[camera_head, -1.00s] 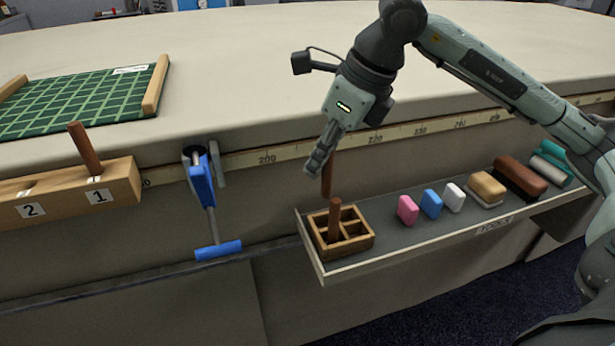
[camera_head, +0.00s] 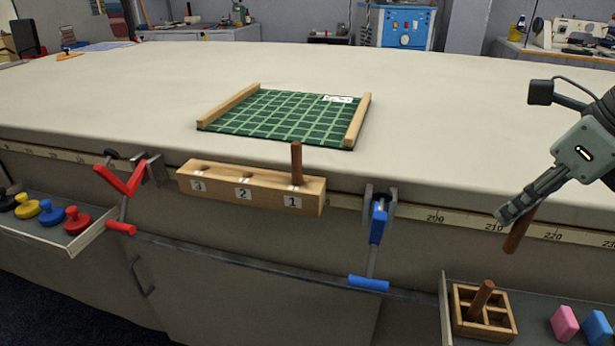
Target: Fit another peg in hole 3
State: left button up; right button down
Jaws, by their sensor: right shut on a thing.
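My right gripper (camera_head: 508,214) is shut on a brown wooden peg (camera_head: 518,232), which hangs tilted below the fingers, in front of the table edge and above the divided box. The wooden peg block (camera_head: 250,187) is fixed along the table's front edge, with holes labelled 3, 2 and 1 from left to right. Hole 3 (camera_head: 201,168) is at the left end and looks empty. Hole 2 also looks empty. Another brown peg (camera_head: 296,163) stands upright in hole 1. My left gripper is not in view.
A wooden divided box (camera_head: 483,314) holding one peg (camera_head: 480,298) sits in the right tray beside pink and blue blocks. A blue clamp (camera_head: 377,225) stands between gripper and block; a red clamp (camera_head: 125,180) is left of the block. A green grid mat (camera_head: 285,115) lies behind.

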aim_at(274, 190)
jog(key=k, duration=0.9)
